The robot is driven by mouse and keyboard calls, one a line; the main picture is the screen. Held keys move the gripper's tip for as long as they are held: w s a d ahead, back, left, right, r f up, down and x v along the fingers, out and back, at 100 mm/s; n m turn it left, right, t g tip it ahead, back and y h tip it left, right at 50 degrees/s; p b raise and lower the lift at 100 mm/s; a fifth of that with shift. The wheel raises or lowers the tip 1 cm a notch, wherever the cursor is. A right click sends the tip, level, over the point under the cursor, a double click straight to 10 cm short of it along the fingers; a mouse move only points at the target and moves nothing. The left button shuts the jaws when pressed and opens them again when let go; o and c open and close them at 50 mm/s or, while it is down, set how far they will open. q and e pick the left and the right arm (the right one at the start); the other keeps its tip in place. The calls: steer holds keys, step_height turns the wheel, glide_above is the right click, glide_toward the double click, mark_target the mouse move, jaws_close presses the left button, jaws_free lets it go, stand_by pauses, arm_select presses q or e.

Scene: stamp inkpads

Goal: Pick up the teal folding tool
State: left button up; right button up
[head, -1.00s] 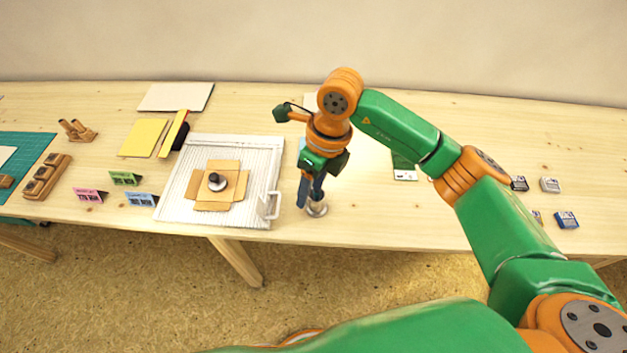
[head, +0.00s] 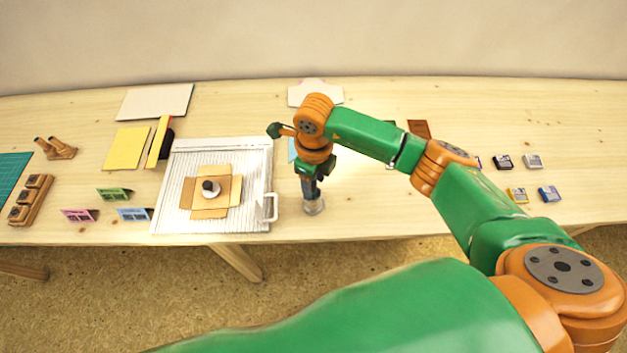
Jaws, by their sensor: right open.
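I cannot clearly make out the teal folding tool. A small light-blue piece (head: 292,150) shows at the left edge of my right wrist, mostly hidden behind it, and I cannot tell whether it is the tool. My right gripper (head: 312,196) is open and points down near the table's front edge, just right of the white ribbed tray. A silver round object (head: 314,208) stands at its fingertips; I cannot tell whether they touch it. My left gripper is not in view.
The ribbed tray (head: 182,160) with a handle holds an open cardboard piece (head: 232,190) with a dark-knobbed stamp (head: 210,188). Several small inkpads (head: 549,194) lie right.

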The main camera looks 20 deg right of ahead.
steer(key=shift+w+a+f, duration=0.15)
steer(key=shift+w, duration=0.05)
steer(key=shift+s, duration=0.1)
jaws_close()
